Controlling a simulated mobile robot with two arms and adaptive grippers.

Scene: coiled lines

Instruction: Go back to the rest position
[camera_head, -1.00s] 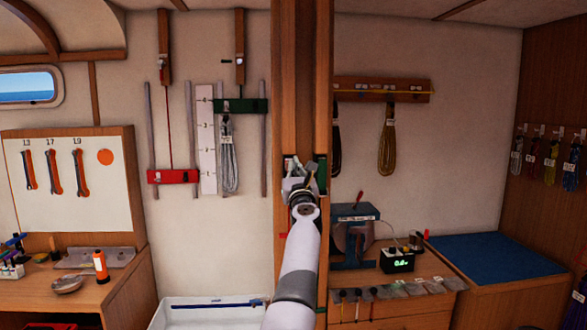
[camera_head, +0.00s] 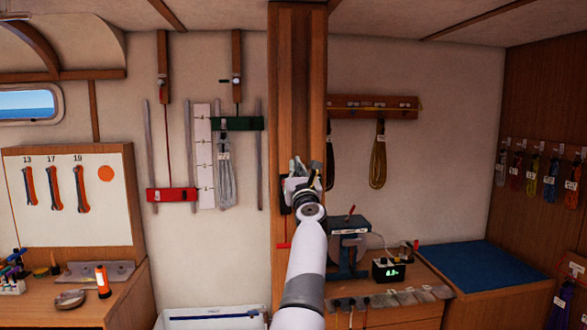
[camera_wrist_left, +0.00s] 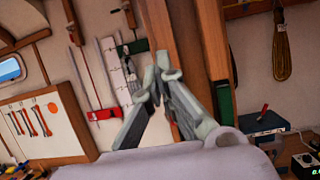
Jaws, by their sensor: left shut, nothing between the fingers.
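My left arm rises from the bottom middle of the head view. Its gripper (camera_head: 298,166) is in front of the wooden post (camera_head: 297,80), and the wrist hides part of the post. In the left wrist view the gripper's fingertips (camera_wrist_left: 160,70) are together with nothing between them. The post stands behind them there. My right gripper is in neither view.
Coiled lines hang from a wooden rack (camera_head: 400,108) right of the post. A grey coil (camera_head: 226,180) hangs left of it by the green bar (camera_head: 232,124). A blue-topped bench (camera_head: 480,267) is at right, a white bin (camera_head: 210,318) below.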

